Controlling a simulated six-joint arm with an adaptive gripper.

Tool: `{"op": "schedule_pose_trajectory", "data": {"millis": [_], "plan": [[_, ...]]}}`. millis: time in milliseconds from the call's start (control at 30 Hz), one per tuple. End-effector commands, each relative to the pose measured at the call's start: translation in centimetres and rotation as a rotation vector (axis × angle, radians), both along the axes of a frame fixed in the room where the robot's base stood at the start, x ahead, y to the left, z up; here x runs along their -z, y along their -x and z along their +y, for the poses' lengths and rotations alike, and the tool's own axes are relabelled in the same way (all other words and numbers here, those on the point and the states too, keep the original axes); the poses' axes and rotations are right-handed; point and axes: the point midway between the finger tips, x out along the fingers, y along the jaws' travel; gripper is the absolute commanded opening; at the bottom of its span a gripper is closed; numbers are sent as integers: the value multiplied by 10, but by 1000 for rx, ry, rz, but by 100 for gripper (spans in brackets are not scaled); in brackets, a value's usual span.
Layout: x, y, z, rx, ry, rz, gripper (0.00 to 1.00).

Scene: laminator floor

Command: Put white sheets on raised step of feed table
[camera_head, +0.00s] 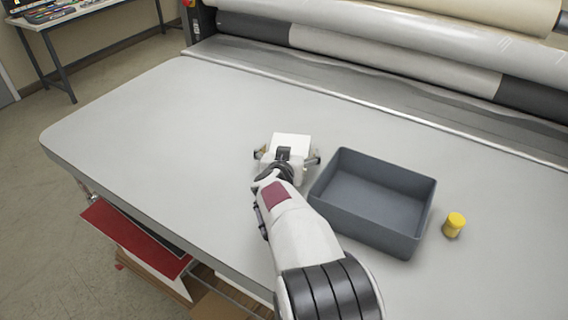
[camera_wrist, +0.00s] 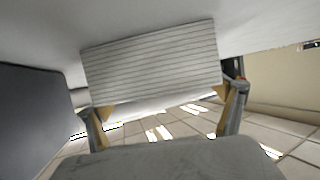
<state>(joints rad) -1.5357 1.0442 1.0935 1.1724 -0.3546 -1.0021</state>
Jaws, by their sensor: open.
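The white sheets (camera_head: 292,141) form a small block on the feed table (camera_head: 160,125), left of the grey bin. In the wrist view the stack (camera_wrist: 150,62) shows its layered edge, with thin lines across it. My gripper (camera_head: 288,156) is open at the near side of the stack, low over the table. In the wrist view its two fingers (camera_wrist: 163,112) stand apart, one towards each side of the stack. I cannot tell whether either touches it. A raised edge (camera_head: 375,110) runs along the back of the table, before the rollers.
A grey open bin (camera_head: 375,190) stands close to the right of my gripper and looks empty. A yellow-capped small pot (camera_head: 454,225) stands right of the bin. Large rollers (camera_head: 400,60) span the back. The table is clear to the left and behind the stack.

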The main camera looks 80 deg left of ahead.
Motion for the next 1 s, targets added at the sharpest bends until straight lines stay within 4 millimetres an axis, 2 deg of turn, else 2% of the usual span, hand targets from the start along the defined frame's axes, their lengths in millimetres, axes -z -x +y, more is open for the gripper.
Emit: {"op": "schedule_pose_trajectory", "data": {"millis": [1000], "plan": [[-32, 29, -68, -3, -1, 0, 93]]}}
